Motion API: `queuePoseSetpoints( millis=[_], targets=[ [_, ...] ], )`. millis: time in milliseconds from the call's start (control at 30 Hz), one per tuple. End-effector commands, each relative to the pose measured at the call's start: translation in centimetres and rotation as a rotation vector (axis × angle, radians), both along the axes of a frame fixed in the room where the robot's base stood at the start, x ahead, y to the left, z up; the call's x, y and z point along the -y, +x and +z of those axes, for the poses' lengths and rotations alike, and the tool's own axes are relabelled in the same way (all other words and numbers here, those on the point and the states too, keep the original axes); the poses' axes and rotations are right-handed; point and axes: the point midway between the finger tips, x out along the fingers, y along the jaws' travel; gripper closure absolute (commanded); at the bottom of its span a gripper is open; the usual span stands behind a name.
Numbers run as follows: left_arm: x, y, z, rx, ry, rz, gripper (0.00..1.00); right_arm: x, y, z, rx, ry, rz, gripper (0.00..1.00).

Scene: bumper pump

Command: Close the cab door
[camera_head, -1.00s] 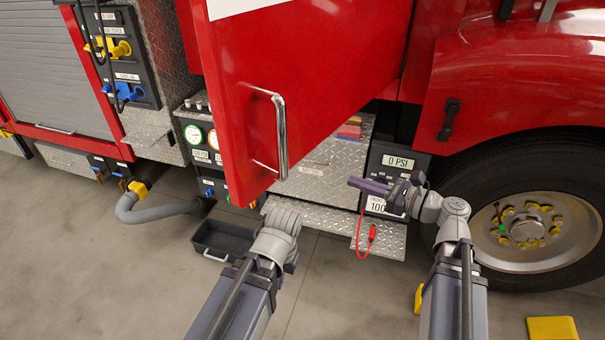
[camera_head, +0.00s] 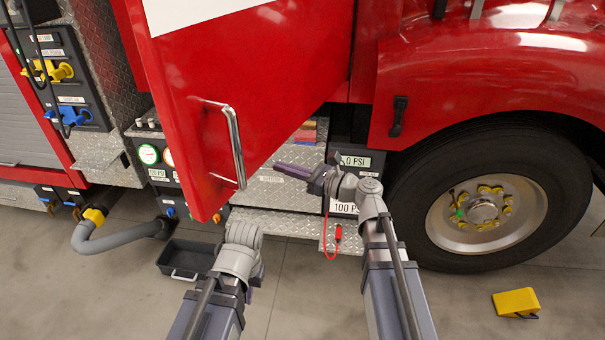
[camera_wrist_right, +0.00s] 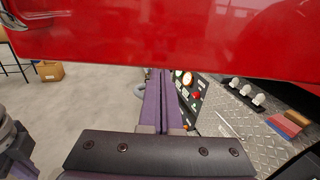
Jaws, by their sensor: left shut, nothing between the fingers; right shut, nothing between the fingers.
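The red cab door (camera_head: 290,60) stands open, swung out from the truck, with a chrome handle (camera_head: 237,148) on its face. My right gripper (camera_head: 283,168) is shut and empty, its purple fingers pointing left close to the door's lower right edge; contact cannot be told. In the right wrist view the door (camera_wrist_right: 170,30) spans the top, and the shut fingers (camera_wrist_right: 158,75) reach up to its lower edge. My left gripper (camera_head: 250,292) is low, below the door and apart from it. Its fingers are mostly hidden by its wrist.
A diamond-plate step (camera_head: 275,222) and a red cable clip (camera_head: 338,235) lie below the cab opening. A black tray (camera_head: 185,260) and a grey hose (camera_head: 125,237) are on the left. The front wheel (camera_head: 483,208) and a yellow chock (camera_head: 516,302) are on the right.

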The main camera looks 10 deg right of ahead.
Motion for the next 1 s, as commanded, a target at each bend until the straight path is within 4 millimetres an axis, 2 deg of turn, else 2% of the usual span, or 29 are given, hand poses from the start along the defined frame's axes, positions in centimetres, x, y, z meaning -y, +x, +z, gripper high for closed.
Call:
queuePoseSetpoints(
  millis=[100,267,767,867,1000],
  targets=[
    [0.0,0.0,0.0,0.000,0.000,0.000,1.00,-1.3,1.0,0.0,0.000,0.000,0.002,1.00],
    [0.0,0.0,0.0,0.000,0.000,0.000,1.00,-2.1,1.6,0.0,0.000,0.000,0.001,1.00],
    [0.0,0.0,0.0,0.000,0.000,0.000,1.00,-2.5,1.8,0.0,0.000,0.000,-0.002,1.00],
    [0.0,0.0,0.0,0.000,0.000,0.000,1.00,-3.3,2.3,0.0,0.000,0.000,-0.013,1.00],
    [0.0,0.0,0.0,0.000,0.000,0.000,1.00,-5.7,3.9,0.0,0.001,0.001,-0.045,1.00]
  ],
)
